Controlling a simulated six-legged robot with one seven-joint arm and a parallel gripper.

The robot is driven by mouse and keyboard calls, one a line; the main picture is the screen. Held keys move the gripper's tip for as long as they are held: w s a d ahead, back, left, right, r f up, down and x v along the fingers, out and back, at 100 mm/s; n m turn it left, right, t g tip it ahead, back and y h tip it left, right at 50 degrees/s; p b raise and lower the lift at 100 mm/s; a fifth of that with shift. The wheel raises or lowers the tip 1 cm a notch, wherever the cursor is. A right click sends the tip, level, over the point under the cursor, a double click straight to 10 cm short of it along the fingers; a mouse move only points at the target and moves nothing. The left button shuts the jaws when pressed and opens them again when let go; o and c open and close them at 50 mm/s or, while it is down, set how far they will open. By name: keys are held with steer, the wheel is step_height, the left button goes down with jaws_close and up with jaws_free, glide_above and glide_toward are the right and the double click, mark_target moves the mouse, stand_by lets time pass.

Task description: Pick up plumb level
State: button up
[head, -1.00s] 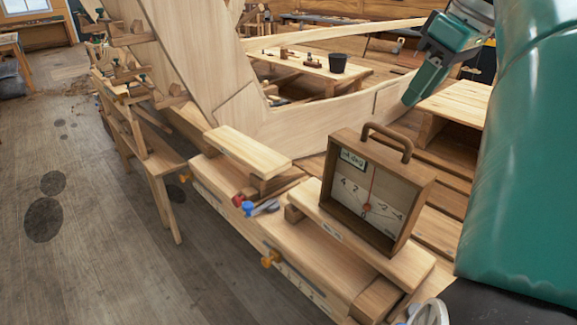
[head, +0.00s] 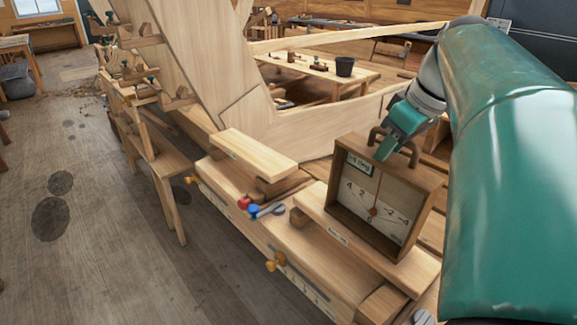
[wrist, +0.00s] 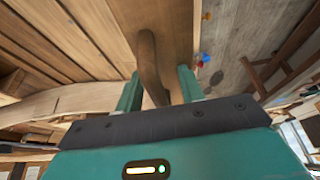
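The plumb level (head: 390,195) is an upright wooden box with a pale dial, a red needle and a curved wooden handle on top. It stands on a raised plank at the right of the bench in the head view. My teal gripper (head: 392,146) is at its handle, partly covering it. In the wrist view the brown handle (wrist: 149,62) runs between the two fingers of my gripper (wrist: 160,78). The fingers are apart, with a gap showing on the right; the handle looks close to the left finger. The back of the box is hidden.
The plank (head: 345,238) under the level has a second raised plank (head: 253,155) to its left. Small red and blue tools (head: 256,208) lie between them. Orange clamp knobs (head: 274,263) stick out in front. A hull frame (head: 255,122) rises behind. Floor at left is open.

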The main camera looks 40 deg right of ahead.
steer(key=shift+w+f, duration=0.1)
steer(key=shift+f, duration=0.1)
jaws_close()
stand_by(1.3)
